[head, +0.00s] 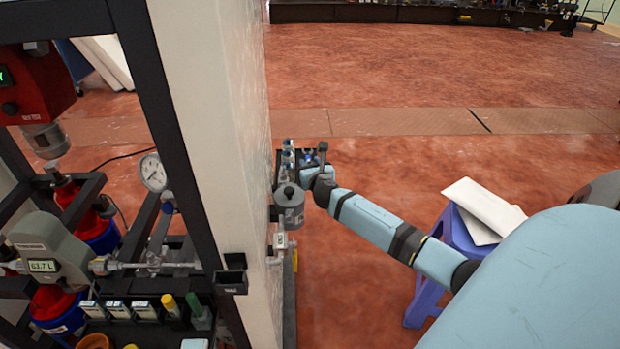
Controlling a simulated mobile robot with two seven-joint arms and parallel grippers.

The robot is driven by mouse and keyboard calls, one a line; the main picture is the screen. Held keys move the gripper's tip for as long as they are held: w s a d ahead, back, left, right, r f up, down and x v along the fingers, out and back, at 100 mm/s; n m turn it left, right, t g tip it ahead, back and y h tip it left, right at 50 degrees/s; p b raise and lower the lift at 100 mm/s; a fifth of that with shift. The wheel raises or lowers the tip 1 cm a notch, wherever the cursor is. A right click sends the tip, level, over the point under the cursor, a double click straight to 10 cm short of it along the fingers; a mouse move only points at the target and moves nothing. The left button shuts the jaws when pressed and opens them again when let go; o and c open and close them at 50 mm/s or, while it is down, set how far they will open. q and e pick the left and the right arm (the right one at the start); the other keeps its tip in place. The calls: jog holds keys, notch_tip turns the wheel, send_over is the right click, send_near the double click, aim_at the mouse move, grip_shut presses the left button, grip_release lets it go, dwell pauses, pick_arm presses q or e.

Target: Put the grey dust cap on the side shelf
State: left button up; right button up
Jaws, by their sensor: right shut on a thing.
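My right arm reaches in from the right, and my right gripper (311,158) is beside the outer face of the pale wall panel. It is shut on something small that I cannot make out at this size. The grey dust cap cannot be picked out with certainty. Just left of the gripper, several small metallic fittings (288,158) stand in a row on a dark support against the panel. It may be the side shelf, but I cannot tell. My left gripper is not in view.
A grey cylindrical housing (289,204) with a dark knob is on the panel just below the gripper. Left of the panel, a black frame holds a dial gauge (152,172) and a flow meter (45,262). A purple stool (425,300) with white slabs stands under my arm. Open floor lies beyond.

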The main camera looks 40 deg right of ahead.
notch_tip(320, 180, down, 4)
jog(key=shift+b, duration=1.05)
jog(key=shift+f, duration=0.2)
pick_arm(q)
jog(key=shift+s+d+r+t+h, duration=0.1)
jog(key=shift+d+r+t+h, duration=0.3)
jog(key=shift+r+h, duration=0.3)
pick_arm(e)
jog(key=shift+r, duration=0.15)
jog(key=shift+f, duration=0.2)
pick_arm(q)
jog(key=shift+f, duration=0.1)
pick_arm(e)
jog(key=o, duration=0.9)
jog(key=shift+r, duration=0.1)
jog(key=shift+o, duration=0.2)
